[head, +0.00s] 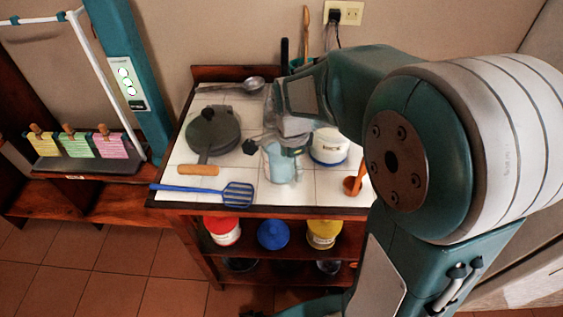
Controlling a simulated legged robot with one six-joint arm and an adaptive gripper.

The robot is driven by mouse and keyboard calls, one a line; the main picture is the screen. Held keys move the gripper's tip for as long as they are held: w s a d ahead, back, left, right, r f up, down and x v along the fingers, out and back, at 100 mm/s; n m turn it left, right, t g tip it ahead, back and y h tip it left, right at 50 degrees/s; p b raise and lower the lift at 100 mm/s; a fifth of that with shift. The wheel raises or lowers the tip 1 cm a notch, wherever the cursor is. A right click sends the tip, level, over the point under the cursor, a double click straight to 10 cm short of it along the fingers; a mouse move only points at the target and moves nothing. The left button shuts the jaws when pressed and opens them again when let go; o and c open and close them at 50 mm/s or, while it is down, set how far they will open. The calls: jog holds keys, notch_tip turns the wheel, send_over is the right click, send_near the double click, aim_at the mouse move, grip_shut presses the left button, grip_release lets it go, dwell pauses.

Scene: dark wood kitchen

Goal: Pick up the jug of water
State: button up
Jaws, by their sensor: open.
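The jug of water (279,168) looks like a pale blue, see-through vessel standing on the white-tiled top near its front middle. My gripper (275,146) is open, just above and behind the jug, and covers its upper part. One dark fingertip shows to the left of the jug's top. I cannot tell whether the fingers touch the jug or whether its handle is between them.
A white pot (329,147) stands close to the right of the jug. A dark lidded pan (213,132) is on the left, and a blue spatula (215,192) lies along the front edge. An orange utensil (354,183) is at the right. Several canisters sit below.

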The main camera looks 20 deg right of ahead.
jog(key=shift+f, duration=0.1)
jog(key=shift+c, duration=0.3)
jog(key=c, duration=1.3)
jog(key=shift+o, duration=0.2)
